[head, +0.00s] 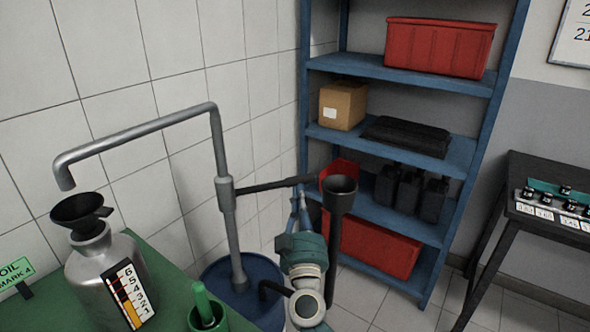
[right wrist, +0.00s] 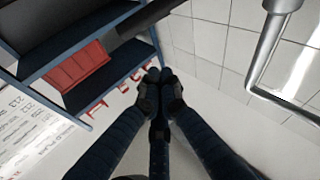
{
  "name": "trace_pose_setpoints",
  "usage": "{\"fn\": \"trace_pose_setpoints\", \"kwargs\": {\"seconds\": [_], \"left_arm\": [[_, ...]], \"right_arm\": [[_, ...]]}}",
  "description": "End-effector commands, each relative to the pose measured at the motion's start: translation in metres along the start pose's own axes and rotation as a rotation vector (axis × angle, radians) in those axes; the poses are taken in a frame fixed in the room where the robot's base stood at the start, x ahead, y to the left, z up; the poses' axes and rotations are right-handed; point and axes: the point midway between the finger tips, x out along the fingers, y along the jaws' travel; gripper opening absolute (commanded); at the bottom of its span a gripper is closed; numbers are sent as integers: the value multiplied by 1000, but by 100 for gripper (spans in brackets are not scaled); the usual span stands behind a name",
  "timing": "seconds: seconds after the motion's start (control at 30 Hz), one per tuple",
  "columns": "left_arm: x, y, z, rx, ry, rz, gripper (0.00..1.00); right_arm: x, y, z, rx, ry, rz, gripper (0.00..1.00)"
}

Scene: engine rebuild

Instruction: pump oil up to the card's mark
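The grey oil pump (head: 228,200) rises from a blue drum (head: 262,272). Its spout hangs above a black funnel (head: 82,210) set in the neck of a metal can (head: 108,262). The can's number gauge (head: 128,297) has an orange column in its lower part; its exact level is too small to read surely. The green card (head: 14,272) reads "OIL MARK 4". The pump's dark lever (head: 272,184) extends right; it also shows in the right wrist view (right wrist: 145,20). My right gripper (head: 299,190) is just beneath the lever, fingertips together and apparently empty. My left gripper is out of view.
A dark tube with a flared top (head: 339,186) stands close right of my right gripper. A blue shelf (head: 395,140) with red bins stands behind. A green cup (head: 206,320) is on the green bench (head: 178,290). A dark table (head: 545,168) stands at the right.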

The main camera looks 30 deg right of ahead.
Motion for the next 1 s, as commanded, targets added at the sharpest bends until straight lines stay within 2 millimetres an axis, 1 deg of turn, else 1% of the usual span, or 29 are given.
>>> {"fn": "trace_pose_setpoints", "kwargs": {"seconds": [0.1, 0.4, 0.57, 0.67, 0.77, 1.0], "left_arm": [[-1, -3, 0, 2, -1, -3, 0], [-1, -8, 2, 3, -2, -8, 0], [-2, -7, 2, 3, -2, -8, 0], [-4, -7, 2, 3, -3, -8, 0], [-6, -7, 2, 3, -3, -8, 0], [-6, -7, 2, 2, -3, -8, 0]], "right_arm": [[-3, 1, -5, -11, 2, -4, 0], [-3, 1, -5, -14, 3, -5, 0], [4, 1, -6, -13, 4, -4, 0], [17, 2, -7, -13, 6, -4, 0], [37, 2, -7, -13, 6, -4, 0], [89, 2, -6, -14, 6, -2, 0]]}}
